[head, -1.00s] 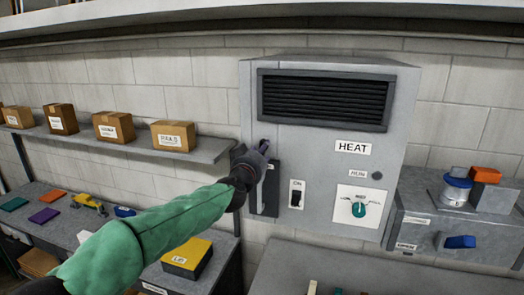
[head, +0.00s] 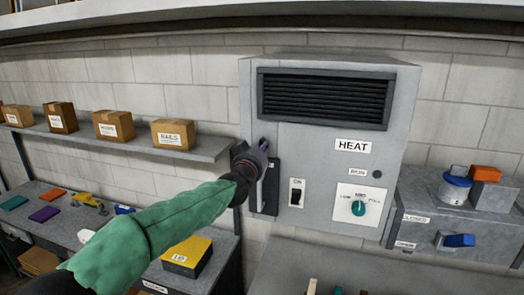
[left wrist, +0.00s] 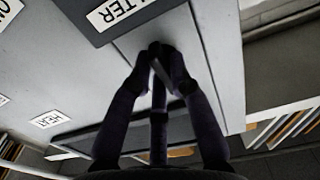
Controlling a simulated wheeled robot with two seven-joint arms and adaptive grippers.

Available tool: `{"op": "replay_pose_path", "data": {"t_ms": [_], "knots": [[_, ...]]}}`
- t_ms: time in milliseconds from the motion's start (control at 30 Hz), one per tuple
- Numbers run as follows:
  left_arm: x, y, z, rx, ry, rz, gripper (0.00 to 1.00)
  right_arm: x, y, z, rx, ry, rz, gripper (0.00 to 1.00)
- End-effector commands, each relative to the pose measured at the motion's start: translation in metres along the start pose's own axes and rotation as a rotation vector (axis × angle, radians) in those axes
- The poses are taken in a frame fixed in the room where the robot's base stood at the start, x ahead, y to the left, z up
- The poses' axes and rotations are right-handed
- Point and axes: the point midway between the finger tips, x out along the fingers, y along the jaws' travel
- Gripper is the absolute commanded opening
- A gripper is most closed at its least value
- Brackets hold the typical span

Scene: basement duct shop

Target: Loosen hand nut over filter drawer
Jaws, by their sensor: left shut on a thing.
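The grey heat unit (head: 335,205) hangs on the wall. Its dark filter drawer (head: 271,192) is at the lower left of its front; in the left wrist view the drawer (left wrist: 93,35) carries a label of which "LTER" shows. My left gripper (head: 263,146) is at the unit's front just above the drawer. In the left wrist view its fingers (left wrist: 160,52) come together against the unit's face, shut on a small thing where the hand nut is. The nut is mostly hidden by the fingers. My right gripper is in neither view.
An ON switch (head: 296,192) and a teal knob (head: 358,208) are right of the drawer. A shelf (head: 200,154) with cardboard boxes is at the left. A bench below it holds a yellow-topped box (head: 188,250). A grey box with a blue handle (head: 459,241) is at the right.

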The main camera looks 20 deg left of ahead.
Motion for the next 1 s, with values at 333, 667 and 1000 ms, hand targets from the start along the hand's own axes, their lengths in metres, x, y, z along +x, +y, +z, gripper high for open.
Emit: {"op": "replay_pose_path", "data": {"t_ms": [333,667,1000], "knots": [[0.000,0.001,0.000,-0.190,0.000,0.000,0.00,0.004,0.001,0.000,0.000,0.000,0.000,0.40],[0.000,0.001,-0.001,-0.498,0.000,0.001,0.00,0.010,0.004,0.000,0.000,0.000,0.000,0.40],[0.000,0.001,-0.003,-0.821,0.000,0.001,0.00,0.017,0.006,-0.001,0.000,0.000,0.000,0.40]]}}
